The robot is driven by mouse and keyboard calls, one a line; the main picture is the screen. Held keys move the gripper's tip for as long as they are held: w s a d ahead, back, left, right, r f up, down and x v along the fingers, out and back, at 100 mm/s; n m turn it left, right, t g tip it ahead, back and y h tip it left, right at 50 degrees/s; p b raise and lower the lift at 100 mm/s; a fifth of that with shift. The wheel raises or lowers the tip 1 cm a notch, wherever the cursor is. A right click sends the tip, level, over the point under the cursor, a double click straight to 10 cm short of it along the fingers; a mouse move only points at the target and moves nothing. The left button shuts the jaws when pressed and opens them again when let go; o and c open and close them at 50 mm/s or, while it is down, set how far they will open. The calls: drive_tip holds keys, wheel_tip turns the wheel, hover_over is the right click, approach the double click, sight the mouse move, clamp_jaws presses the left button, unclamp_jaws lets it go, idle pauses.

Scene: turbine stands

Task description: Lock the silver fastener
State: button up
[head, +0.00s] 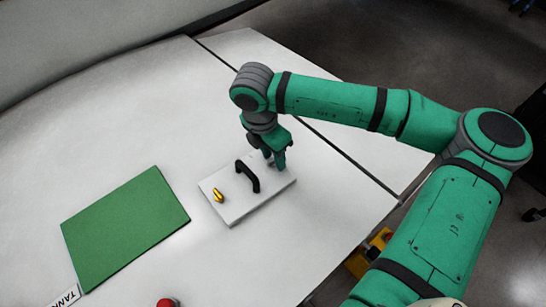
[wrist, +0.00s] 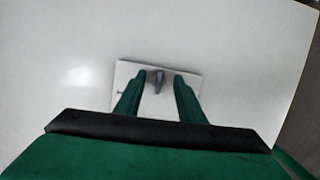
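The silver fastener (wrist: 156,79) is a small grey knob on a white plate (wrist: 192,69) in the wrist view. My gripper (wrist: 158,74) is open, with one green finger to each side of the fastener in the picture; I see gaps on both sides. I cannot tell how far the fingertips are above the plate. In the head view my gripper (head: 276,163) points down at the right end of the plate (head: 235,213) and hides the silver fastener.
A black arched handle (head: 248,176) stands mid-plate, and a gold fastener (head: 218,196) is at its left end. A green mat (head: 125,229) lies to the left, and a red button (head: 166,302) is at the bottom edge. The white table around the plate is clear.

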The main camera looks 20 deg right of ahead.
drive_tip(key=shift+w+d+r, duration=0.1)
drive_tip(key=shift+w+r, duration=0.1)
drive_tip(key=shift+r, duration=0.9)
drive_tip(key=shift+w+d+r, duration=0.1)
drive_tip(key=shift+w+r, duration=0.1)
drive_tip(key=shift+r, duration=0.85)
drive_tip(key=shift+a+r, duration=0.1)
drive_tip(key=shift+r, duration=0.2)
drive_tip(key=shift+s, duration=0.1)
